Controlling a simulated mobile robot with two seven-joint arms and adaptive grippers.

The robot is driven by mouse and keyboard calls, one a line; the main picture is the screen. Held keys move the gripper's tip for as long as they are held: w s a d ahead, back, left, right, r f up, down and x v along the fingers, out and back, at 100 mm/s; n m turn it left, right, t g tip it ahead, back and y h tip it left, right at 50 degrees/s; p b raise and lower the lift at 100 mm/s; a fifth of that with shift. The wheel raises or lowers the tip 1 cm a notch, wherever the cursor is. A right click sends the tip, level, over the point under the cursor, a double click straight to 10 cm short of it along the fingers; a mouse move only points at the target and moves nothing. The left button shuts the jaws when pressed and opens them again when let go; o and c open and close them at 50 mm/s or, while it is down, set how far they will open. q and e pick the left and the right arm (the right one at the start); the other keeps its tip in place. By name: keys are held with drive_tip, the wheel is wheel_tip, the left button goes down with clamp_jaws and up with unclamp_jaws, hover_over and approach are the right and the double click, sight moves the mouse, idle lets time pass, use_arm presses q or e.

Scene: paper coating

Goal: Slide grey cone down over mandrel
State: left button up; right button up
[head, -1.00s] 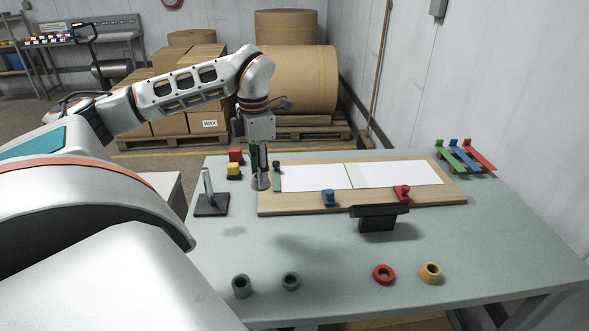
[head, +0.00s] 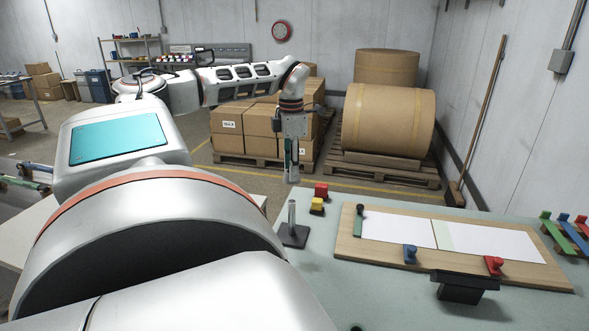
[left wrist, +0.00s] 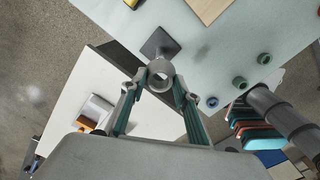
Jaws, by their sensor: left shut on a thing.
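The mandrel (head: 292,214) is a grey upright rod on a dark square base (head: 295,236) at the table's left edge. My left gripper (head: 291,174) is shut on the grey cone (head: 293,179). In the head view the cone shows small, raised above the mandrel's top and apart from it. In the left wrist view the cone (left wrist: 160,66) is a grey ring between the fingertips (left wrist: 160,80), with its hole facing the camera. The mandrel base (left wrist: 159,43) shows just beyond the ring. Whether hole and rod line up is unclear. My right gripper is out of view.
A wooden board (head: 345,240) with white sheets lies right of the mandrel. Red (head: 321,190) and yellow (head: 317,205) blocks stand close behind the mandrel. A black stand (head: 464,288) is in front of the board.

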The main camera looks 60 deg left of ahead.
sight(291, 201)
use_arm(q)
wheel_tip(291, 201, down, 2)
drive_tip(key=shift+f+b, duration=0.25)
drive_tip(key=shift+b, duration=0.6)
drive_tip(key=shift+f+b, duration=0.45)
drive_tip(key=shift+f, duration=0.6)
drive_tip(key=shift+f+b, duration=0.55)
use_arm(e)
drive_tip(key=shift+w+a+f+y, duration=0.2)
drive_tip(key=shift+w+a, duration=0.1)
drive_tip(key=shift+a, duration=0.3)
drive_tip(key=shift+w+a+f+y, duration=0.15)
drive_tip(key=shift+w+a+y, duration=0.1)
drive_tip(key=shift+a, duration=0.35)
use_arm(q)
drive_tip(key=shift+p, duration=1)
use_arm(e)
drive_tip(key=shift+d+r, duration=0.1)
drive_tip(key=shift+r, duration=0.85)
use_arm(q)
drive_tip(key=shift+f+b, duration=1.05)
drive_tip(key=shift+f, duration=1)
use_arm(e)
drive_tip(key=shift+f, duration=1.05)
